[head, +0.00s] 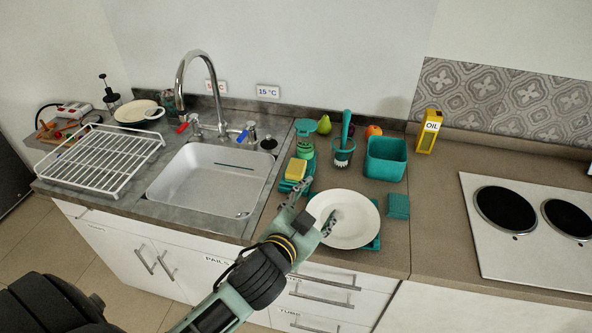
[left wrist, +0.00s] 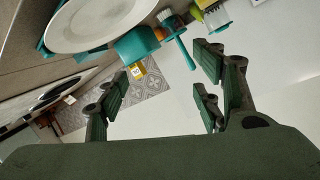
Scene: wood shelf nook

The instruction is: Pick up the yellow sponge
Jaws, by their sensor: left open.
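The yellow sponge (head: 295,170) sits on a teal holder (head: 287,187) on the counter, just right of the sink. My left gripper (head: 316,200) is open and empty, in front of the sponge and a little to its right, by the left rim of a white plate (head: 352,228). It is apart from the sponge. In the left wrist view the spread fingers (left wrist: 165,90) have nothing between them that they hold. A small yellow patch at the top edge there may be the sponge, but I cannot tell. My right gripper is not in view.
A teal block (head: 398,206) lies right of the plate. The drying rack (head: 100,160) is at left.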

